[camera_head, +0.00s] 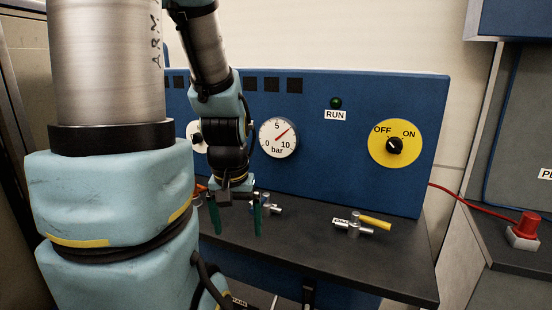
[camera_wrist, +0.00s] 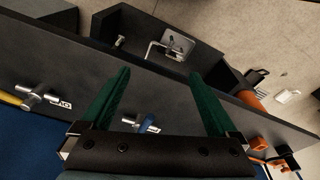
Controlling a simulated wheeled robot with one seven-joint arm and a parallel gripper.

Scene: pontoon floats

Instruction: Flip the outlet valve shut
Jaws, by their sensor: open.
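My gripper (camera_head: 238,232) is open and empty, pointing down over the dark shelf in front of the blue panel. Its green fingers also show spread in the wrist view (camera_wrist: 160,75). A small silver valve (camera_head: 271,208) sits on the shelf just right of my gripper, partly hidden by it. In the wrist view a blue-handled valve (camera_wrist: 146,124) lies between the finger bases, apart from the fingers. A second silver valve with a yellow handle (camera_head: 376,223) stands farther right; its handle points right. I cannot read either valve's label well enough to tell which is the outlet.
The panel carries a pressure gauge (camera_head: 278,137) reading between 5 and 10, a dark green RUN lamp (camera_head: 336,103) and a yellow OFF/ON switch (camera_head: 395,143). A red button (camera_head: 525,224) with a red cable stands at right. Orange parts (camera_wrist: 260,144) lie at right in the wrist view.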

